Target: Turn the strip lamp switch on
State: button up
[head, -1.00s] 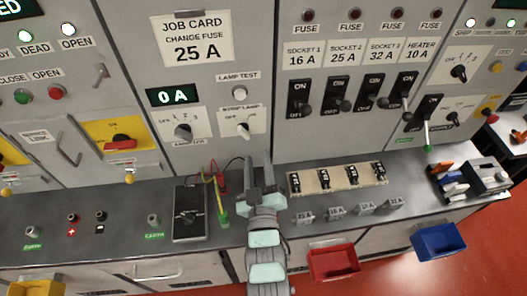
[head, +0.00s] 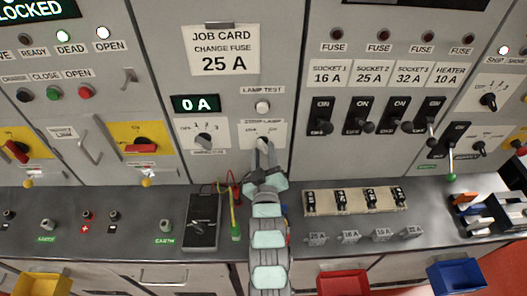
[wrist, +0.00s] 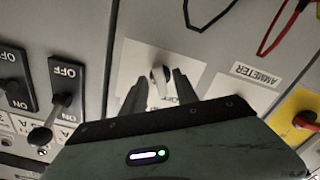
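In the wrist view the knob (wrist: 159,76) shows between the two dark fingertips (wrist: 160,86), with a gap on both sides. The gripper is open and holds nothing. I cannot tell whether the fingertips reach past the knob's face.
The ammeter knob (head: 203,140) is to the left of the switch. Black breaker levers (head: 321,117) stand out to the right. A dark meter (head: 203,222) with red and yellow-green leads (head: 235,215) and a fuse strip (head: 355,200) lie on the counter below.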

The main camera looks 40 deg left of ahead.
jog(key=shift+w+a, duration=0.15)
grip_shut()
dwell(0.4)
